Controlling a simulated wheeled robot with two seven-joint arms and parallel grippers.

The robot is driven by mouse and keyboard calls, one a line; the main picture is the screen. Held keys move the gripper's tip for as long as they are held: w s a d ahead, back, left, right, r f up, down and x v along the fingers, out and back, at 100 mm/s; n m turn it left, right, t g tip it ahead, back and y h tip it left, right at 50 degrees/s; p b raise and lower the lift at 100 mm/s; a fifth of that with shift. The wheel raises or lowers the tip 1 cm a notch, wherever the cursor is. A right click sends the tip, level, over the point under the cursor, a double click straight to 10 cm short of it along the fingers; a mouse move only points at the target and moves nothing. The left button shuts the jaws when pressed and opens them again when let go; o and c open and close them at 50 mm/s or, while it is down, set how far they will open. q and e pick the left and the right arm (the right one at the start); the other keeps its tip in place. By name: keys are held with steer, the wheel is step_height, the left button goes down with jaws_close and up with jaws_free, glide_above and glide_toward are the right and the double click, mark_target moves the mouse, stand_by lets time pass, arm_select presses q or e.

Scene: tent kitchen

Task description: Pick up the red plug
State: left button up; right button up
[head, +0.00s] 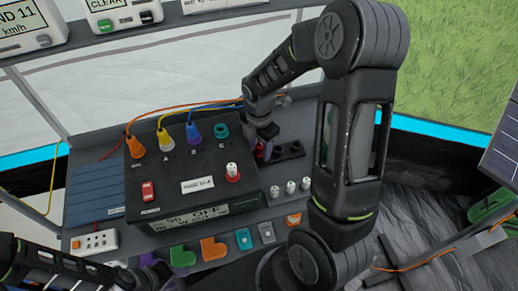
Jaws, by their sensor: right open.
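The red plug (260,153) shows as a small red patch by the right side of the black box, at the left end of a dark strip (289,150). Most of it is hidden by my right gripper (264,143), which is directly over it, pointing down. This gripper is open; whether its fingers touch the plug is too small to tell. My left arm is at the bottom left corner, and its gripper (95,284) is low by the picture's edge, its fingers unclear.
The black box (190,165) carries orange, yellow, blue and teal connectors, a red switch (148,191) and a white-topped red knob (232,173). Cables arch behind it. Several white-topped pegs (290,187) stand at right. Coloured pieces (213,248) line the front. A shelf (180,22) runs above.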

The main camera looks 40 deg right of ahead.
stand_by(0.3)
jaws_close()
stand_by(0.4)
